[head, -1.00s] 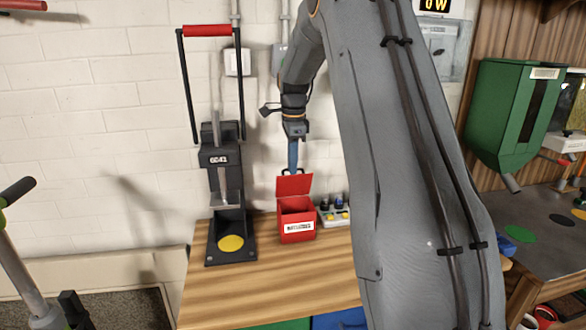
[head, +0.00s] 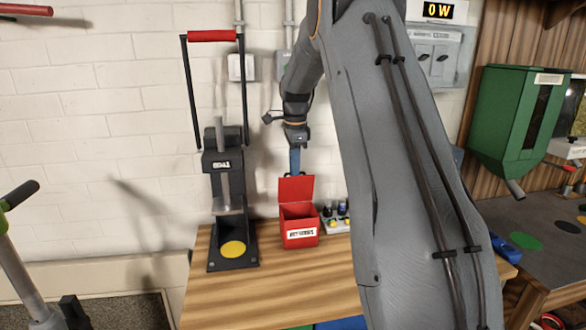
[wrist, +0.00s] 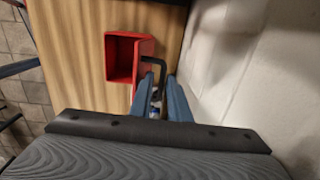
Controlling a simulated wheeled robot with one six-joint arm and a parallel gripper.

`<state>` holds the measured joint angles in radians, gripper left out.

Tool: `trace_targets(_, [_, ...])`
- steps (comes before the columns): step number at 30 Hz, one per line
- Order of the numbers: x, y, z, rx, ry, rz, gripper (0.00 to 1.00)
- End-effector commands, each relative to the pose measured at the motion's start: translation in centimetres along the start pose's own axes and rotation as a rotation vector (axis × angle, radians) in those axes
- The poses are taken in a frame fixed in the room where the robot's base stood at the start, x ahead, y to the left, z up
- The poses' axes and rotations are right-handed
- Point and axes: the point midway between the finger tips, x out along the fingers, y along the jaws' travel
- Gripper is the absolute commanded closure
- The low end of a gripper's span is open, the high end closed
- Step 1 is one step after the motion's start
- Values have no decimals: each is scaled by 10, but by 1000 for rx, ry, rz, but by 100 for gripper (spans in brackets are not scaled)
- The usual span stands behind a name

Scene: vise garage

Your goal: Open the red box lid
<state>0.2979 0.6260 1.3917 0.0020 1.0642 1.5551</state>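The red box (head: 300,232) stands on the wooden workbench, a white label on its front. Its red lid (head: 296,189) is raised at the back edge, standing roughly upright, so the box is open. In the wrist view the open red box (wrist: 121,58) looks empty, with the lid nearly edge-on at its right side. A black bent handle (wrist: 161,66) sticks out from the lid. My gripper (wrist: 160,76) has its blue fingers apart, at the handle behind the lid, with a gap between them. In the head view my gripper (head: 294,160) is just above and behind the lid; its tips are hidden.
A black press (head: 232,205) with a red-topped lever stands left of the box on the workbench (head: 270,285). A small tray of bottles (head: 336,222) is close on the right. The white wall is close behind. A green hopper (head: 515,120) hangs at right.

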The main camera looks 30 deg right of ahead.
Motion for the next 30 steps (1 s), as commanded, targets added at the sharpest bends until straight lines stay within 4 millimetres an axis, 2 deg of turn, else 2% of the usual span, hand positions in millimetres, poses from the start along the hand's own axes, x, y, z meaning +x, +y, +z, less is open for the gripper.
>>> trace_targets(12, [-10,-4,0,1,1,-13,74])
trace_targets(24, [-67,-4,0,1,1,-12,74])
trace_targets(30, [-81,-3,0,1,1,-10,74])
